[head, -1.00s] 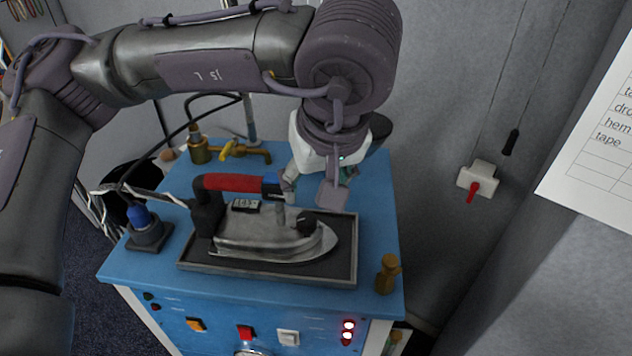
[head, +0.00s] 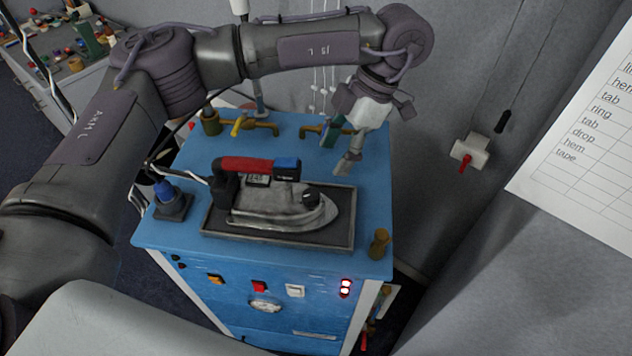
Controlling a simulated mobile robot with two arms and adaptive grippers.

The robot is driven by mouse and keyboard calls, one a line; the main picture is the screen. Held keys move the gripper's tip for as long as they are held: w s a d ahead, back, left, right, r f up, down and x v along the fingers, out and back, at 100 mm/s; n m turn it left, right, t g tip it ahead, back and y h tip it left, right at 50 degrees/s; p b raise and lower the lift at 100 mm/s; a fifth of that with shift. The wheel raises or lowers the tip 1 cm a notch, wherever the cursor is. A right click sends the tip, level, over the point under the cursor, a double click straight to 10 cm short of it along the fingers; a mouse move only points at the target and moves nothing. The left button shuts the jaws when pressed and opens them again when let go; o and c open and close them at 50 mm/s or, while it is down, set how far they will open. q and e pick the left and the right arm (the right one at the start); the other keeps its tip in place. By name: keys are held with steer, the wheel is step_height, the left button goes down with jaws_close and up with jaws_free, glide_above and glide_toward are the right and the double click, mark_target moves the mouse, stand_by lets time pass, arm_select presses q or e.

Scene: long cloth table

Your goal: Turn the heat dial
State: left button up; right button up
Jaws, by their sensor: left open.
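A grey iron (head: 275,210) with a red and blue handle lies in a dark tray (head: 225,237) on the blue cabinet top. A small black round knob (head: 311,198) sits on the iron near its right end; it looks like the heat dial. Its marking is too small to read. My left gripper (head: 350,152) is open and appears empty, above and to the right of the iron, apart from the knob. Some of its fingers are hard to make out. My right gripper is not in view.
Brass taps (head: 255,127) stand at the cabinet's back. A blue-topped item (head: 167,194) is at the left and a brass post (head: 378,242) at the front right. A wall switch (head: 469,152) is at right.

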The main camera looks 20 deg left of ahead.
mark_target(313, 193)
arm_select(q)
steer(key=p+x, duration=0.3)
steer(key=x, duration=0.6)
steer(key=shift+a+p, duration=0.1)
steer(key=shift+p, duration=0.3)
steer(key=shift+s+a+f, duration=0.1)
steer(key=shift+f, duration=0.4)
